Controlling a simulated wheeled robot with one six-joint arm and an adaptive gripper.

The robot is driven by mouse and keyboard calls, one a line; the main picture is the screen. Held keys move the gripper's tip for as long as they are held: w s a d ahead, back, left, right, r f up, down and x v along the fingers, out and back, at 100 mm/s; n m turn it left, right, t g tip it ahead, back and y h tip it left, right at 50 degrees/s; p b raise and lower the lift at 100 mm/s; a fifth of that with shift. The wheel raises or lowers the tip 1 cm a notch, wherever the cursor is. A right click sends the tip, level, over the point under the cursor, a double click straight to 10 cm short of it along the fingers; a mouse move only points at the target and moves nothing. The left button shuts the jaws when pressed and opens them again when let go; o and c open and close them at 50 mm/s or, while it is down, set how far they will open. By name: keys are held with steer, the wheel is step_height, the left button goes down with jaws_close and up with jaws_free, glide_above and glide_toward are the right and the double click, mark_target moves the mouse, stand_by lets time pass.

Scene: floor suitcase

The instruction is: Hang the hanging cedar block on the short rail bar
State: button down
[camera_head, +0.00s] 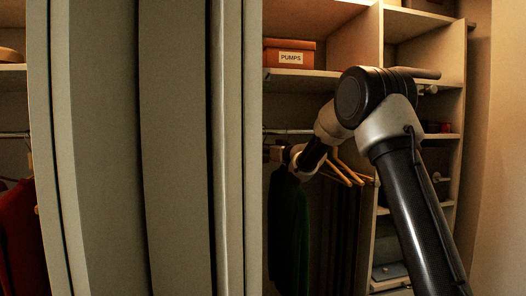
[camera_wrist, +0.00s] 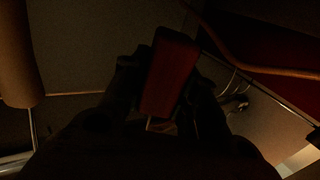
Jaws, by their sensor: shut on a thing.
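In the wrist view the cedar block (camera_wrist: 170,75) is a dark reddish-brown bar between the two fingers of my gripper (camera_wrist: 165,85). My gripper is shut on it. The block's hook or cord cannot be made out. In the head view my gripper (camera_head: 284,153) is small and dark, reaching into the closet just below a thin rail bar (camera_head: 290,131). A gap to the rail seems to show, but the distance in depth cannot be told. The rail's left part is hidden by the sliding door.
Wooden hangers (camera_head: 348,172) and dark green clothing (camera_head: 288,230) hang close to my gripper. A sliding door (camera_head: 180,150) stands at the left. A box marked PUMPS (camera_head: 289,54) sits on the shelf above. Shelves with folded items (camera_head: 390,271) stand at right.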

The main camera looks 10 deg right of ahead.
steer(key=shift+f, duration=0.4)
stand_by(0.3)
steer(key=c, duration=1)
jaws_free()
steer(key=shift+r, duration=0.1)
steer(key=s+d+m+g+h, duration=0.1)
steer(key=s+d+m+h, duration=0.15)
steer(key=s+d, duration=0.5)
steer(key=s+d+f+m+g+h, duration=0.1)
steer(key=s+d+h, duration=0.3)
steer(key=s, duration=0.6)
steer(key=s+d+m+g+h, duration=0.1)
steer(key=s+d+m+h, duration=0.15)
steer(key=s+d, duration=0.45)
steer(key=s+a+f+g, duration=0.1)
steer(key=s+f, duration=0.3)
steer(key=s, duration=0.7)
steer(key=s+a+f+g, duration=0.1)
steer(key=s+f+g, duration=0.3)
steer(key=s, duration=0.7)
steer(key=s+a+f+g, duration=0.1)
steer(key=s+f+g, duration=0.2)
steer(key=s, duration=0.8)
step_height(320, 180, down, 2)
steer(key=shift+a+f, duration=0.25)
steer(key=shift+a, duration=0.15)
